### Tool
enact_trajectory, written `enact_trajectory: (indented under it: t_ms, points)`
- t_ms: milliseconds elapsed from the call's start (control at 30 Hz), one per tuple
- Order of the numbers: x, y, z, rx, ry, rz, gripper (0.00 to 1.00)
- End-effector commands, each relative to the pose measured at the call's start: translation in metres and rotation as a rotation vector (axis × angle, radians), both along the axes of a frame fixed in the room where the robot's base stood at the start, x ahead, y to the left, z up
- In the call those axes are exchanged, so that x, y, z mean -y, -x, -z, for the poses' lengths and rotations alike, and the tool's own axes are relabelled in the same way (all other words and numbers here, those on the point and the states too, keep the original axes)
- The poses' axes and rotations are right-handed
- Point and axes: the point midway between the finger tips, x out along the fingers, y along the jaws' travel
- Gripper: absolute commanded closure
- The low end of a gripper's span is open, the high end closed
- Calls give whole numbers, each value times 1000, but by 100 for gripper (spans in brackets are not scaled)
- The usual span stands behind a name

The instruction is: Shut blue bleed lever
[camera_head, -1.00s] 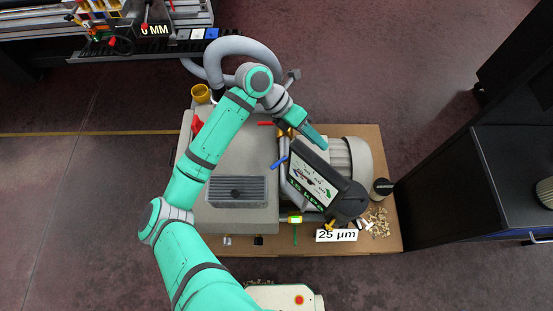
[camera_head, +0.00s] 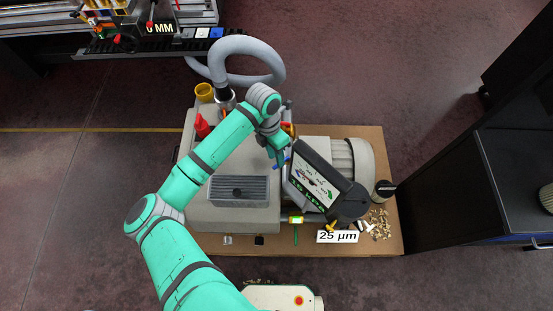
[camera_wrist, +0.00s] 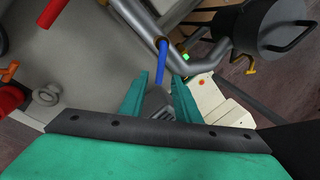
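The blue lever (camera_head: 285,161) is on the pipework at the left edge of the tilted panel, partly hidden by my gripper (camera_head: 279,157). In the wrist view, the blue lever (camera_wrist: 162,62) hangs from a grey metal pipe (camera_wrist: 190,60), with its free end toward me. My gripper (camera_wrist: 160,80) is open, with one teal finger on each side of the lever's free end in the picture. I cannot tell whether the fingertips reach the lever in depth. No contact shows.
A red lever (camera_wrist: 52,12) is at upper left in the wrist view. A dark round canister (camera_wrist: 265,28) with a handle is at upper right. The tilted panel (camera_head: 315,178) stands close to the right of my gripper. A grey hose (camera_head: 245,45) loops behind my arm.

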Motion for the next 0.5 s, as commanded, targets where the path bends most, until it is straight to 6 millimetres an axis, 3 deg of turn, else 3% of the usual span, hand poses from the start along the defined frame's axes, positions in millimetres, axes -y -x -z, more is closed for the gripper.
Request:
enact_trajectory:
  t_ms: [200,500]
  points:
    - [3,3,22,0,0,-2,71]
    - [3,4,26,1,1,0,71]
